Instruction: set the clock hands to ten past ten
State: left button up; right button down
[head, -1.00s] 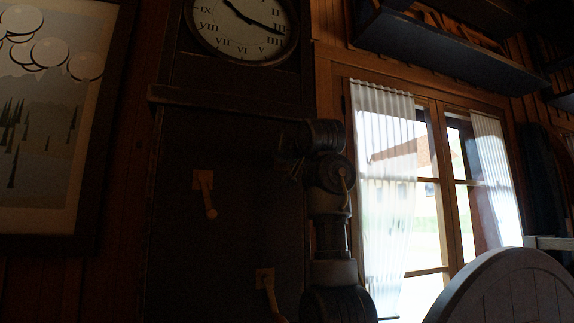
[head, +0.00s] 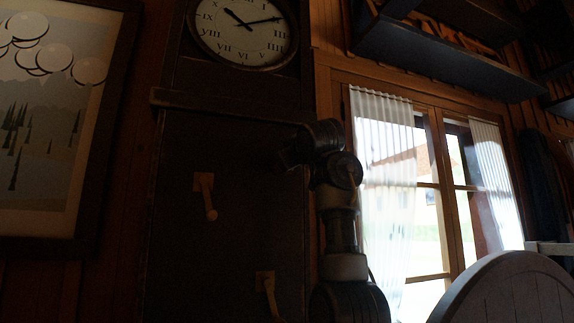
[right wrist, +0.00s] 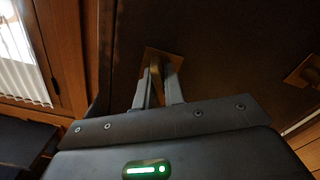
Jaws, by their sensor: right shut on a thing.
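The clock face (head: 243,42) is at the top of the head view, its top edge cut off. Its short hand (head: 235,16) points up and left, about at X. Its long hand (head: 265,22) points right and slightly up, about at II. My right gripper (right wrist: 158,92) is shut on a brass handle (right wrist: 155,70) in front of a brass plate; in the head view the gripper (head: 287,156) is dark and hides that handle. Two brass cranks hang on the case, an upper one (head: 207,196) and a lower one (head: 267,285). My left gripper is out of view.
A ledge (head: 215,104) runs across the dark case under the clock. A framed picture (head: 50,150) hangs at left. A curtained window (head: 430,200) is at right, with a shelf (head: 450,60) above and a rounded wooden back (head: 515,295) below.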

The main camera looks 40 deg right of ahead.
jog(key=shift+f, duration=0.15)
dwell(0.4)
jog(key=c, duration=1.5)
grip_release()
jog(key=shift+c, duration=0.2)
jog(key=shift+s, duration=0.1)
jog(key=shift+s+a+b, duration=0.1)
jog(key=shift+s+b, duration=0.15)
jog(key=shift+b, duration=0.15)
jog(key=b+v, duration=0.5)
jog(key=v, duration=0.5)
jog(key=shift+b, duration=0.3)
